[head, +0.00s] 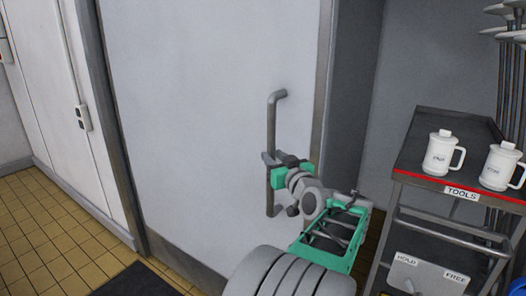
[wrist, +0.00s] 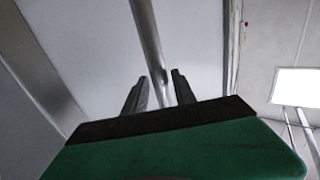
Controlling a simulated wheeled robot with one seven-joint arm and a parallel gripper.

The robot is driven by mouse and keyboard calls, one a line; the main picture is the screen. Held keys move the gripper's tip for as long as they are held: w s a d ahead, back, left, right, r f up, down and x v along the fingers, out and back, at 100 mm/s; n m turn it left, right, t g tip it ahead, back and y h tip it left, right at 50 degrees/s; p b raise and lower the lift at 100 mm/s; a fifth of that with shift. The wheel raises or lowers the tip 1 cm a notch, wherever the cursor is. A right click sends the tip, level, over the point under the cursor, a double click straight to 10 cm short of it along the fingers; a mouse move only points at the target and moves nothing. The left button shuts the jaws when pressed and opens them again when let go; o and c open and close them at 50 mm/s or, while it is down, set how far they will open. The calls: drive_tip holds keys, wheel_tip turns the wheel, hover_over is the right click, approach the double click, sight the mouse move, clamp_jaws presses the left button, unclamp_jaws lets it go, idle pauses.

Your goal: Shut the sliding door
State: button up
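The sliding door (head: 200,110) is a large pale grey panel filling the middle of the head view, with a darker strip along its bottom. A vertical grey bar handle (head: 272,125), bent at its ends, stands near its right edge; it also shows in the wrist view (wrist: 148,35). My gripper (head: 270,160) is at the handle's middle. In the wrist view its two dark fingers (wrist: 160,90) stand on either side of the bar, with narrow gaps showing, so it looks open around the bar. Finger contact in depth is hard to tell.
A dark grey upright strip (head: 355,90) stands right of the door's edge. A dark tool cart (head: 425,180) with a red edge and two white mugs (head: 441,154) (head: 500,166) is close to my arm's right. Yellow floor tiles (head: 60,235) and a dark mat (head: 130,281) lie at left.

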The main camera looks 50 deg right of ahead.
drive_tip(key=x, duration=0.5)
drive_tip(key=shift+w+d+p, duration=0.1)
drive_tip(key=shift+d+p, duration=0.05)
drive_tip(key=shift+p, duration=0.2)
clamp_jaws()
idle(1.0)
